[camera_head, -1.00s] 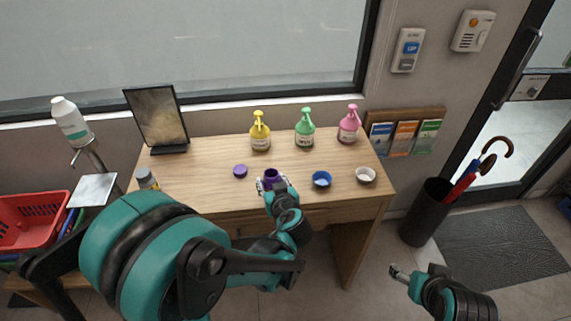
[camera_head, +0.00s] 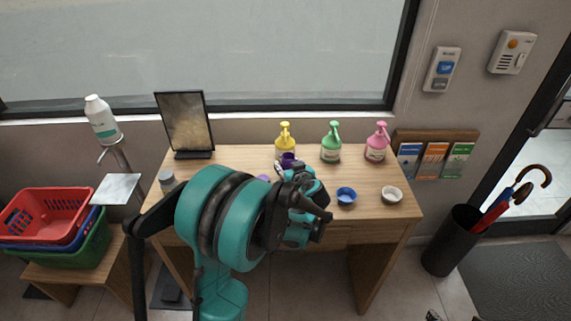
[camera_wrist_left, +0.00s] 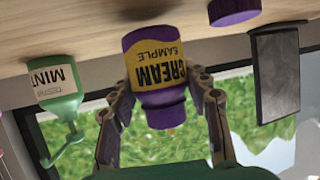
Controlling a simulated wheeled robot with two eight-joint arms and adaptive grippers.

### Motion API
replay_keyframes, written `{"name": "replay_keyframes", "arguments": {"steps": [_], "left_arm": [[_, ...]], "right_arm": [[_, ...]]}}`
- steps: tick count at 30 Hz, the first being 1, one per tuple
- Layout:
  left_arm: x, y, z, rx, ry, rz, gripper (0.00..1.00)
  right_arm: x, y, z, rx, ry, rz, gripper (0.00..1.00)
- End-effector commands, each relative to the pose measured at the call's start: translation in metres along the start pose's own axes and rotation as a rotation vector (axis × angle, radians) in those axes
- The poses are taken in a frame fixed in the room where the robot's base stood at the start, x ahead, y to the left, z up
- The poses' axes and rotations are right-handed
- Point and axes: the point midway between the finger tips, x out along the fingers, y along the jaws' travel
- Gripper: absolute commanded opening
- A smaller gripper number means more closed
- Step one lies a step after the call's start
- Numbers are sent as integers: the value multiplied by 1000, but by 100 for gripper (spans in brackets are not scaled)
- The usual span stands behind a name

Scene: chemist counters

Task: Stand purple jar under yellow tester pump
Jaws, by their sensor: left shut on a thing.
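The purple jar (camera_head: 288,159) has a yellow "CREAM SAMPLE" label, clear in the left wrist view (camera_wrist_left: 157,62). My left gripper (camera_head: 282,167) is shut on it, with a finger on each side of the jar in the wrist view. The jar looks upright; whether its base touches the counter I cannot tell. The yellow tester pump (camera_head: 285,142) stands directly behind the jar in the head view, its lower part partly covered. In the wrist view the jar hides nearly all of it. Only a tip of my right gripper (camera_head: 434,315) shows at the bottom edge.
A green pump (camera_head: 331,142) and a pink pump (camera_head: 377,142) stand to the right on the wooden counter (camera_head: 235,160). A purple lid (camera_wrist_left: 235,11) lies nearby. A framed stand (camera_head: 186,122) is at left.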

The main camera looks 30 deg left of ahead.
Motion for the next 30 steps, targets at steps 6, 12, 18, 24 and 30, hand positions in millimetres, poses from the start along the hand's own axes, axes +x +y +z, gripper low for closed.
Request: {"name": "replay_keyframes", "arguments": {"steps": [6,12,18,24,30], "left_arm": [[35,0,-2,-1,0,0,10],[35,0,2,0,1,0,10],[36,0,5,0,0,0,10],[36,0,5,0,0,0,67],[36,0,4,0,0,0,67]], "right_arm": [[12,0,8,0,0,0,71],[12,0,9,0,0,0,71],[15,0,11,0,0,0,71],[14,0,10,0,0,0,71],[14,0,10,0,0,0,71]]}}
